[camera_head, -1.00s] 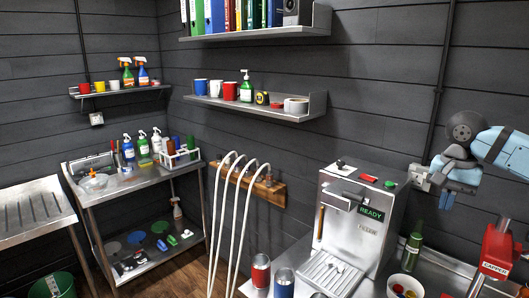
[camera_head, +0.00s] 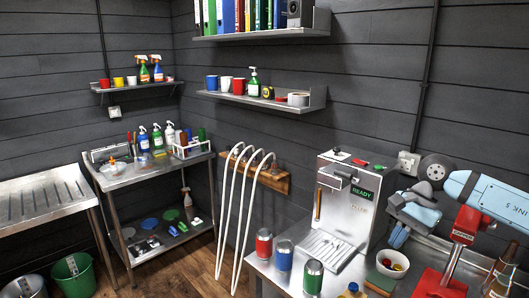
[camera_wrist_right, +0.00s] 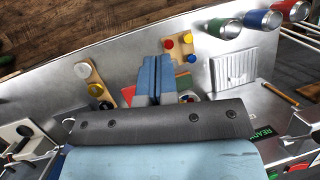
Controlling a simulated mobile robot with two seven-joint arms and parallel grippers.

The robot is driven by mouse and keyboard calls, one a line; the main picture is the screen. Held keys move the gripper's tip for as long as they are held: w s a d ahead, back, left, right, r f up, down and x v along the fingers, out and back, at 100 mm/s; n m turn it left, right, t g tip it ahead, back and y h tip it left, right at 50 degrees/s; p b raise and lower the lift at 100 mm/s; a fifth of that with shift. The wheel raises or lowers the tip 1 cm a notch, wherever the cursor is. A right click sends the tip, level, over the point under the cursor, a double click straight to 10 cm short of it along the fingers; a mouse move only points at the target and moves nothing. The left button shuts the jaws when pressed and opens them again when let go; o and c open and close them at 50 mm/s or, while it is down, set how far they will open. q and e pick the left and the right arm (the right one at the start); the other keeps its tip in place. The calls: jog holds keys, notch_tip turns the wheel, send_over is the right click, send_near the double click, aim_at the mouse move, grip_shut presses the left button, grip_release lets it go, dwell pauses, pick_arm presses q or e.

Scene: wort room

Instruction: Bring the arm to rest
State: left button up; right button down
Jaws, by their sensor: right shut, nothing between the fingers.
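My right arm comes in from the right edge in the head view. Its light blue and grey right gripper (camera_head: 397,237) points down, just right of the steel filler machine (camera_head: 347,200) and above the bowl of coloured caps (camera_head: 393,264). In the right wrist view the gripper's two blue fingers (camera_wrist_right: 155,78) are together with nothing between them. The bowl is partly hidden behind the fingers and the gripper body there. The gripper appears to be above the steel counter (camera_wrist_right: 125,55). My left gripper is in neither view.
A red canner (camera_head: 447,250) stands close to the right of the gripper. Red (camera_head: 264,243), blue (camera_head: 284,255) and green (camera_head: 313,278) cans stand at the counter's front left. White hoses (camera_head: 240,200) hang left of the machine. Wooden boards with coloured pieces (camera_wrist_right: 95,85) lie on the counter.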

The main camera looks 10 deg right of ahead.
jog(key=s+a+f+m+t+y, duration=0.25)
jog(key=a+m+y, duration=0.25)
jog(key=a+m, duration=0.25)
jog(key=s+a+f+m+t+y, duration=0.2)
jog(key=a+f+m+y, duration=0.25)
jog(key=a+m, duration=0.3)
jog(key=s+a+f+m+t+y, duration=0.25)
jog(key=a+m+y, duration=0.35)
jog(key=a, duration=0.3)
jog(key=s+d+f+n+t+h, duration=0.1)
jog(key=s+d+f+n+h, duration=0.2)
jog(key=f+n, duration=0.6)
jog(key=s+d+f+n+t+h, duration=0.2)
jog(key=s+f+n+h, duration=0.6)
jog(key=n, duration=0.6)
jog(key=s+d+f+n+t+h, duration=0.1)
jog(key=s+d+f+n+h, duration=0.3)
jog(key=f+n, duration=0.6)
jog(key=s+n+h, duration=0.2)
jog(key=s, duration=0.1)
jog(key=shift+d+f+t, duration=0.25)
jog(key=shift+f+t, duration=0.05)
jog(key=shift+f, duration=0.1)
jog(key=c, duration=1.8)
grip_release()
jog(key=shift+c, duration=0.2)
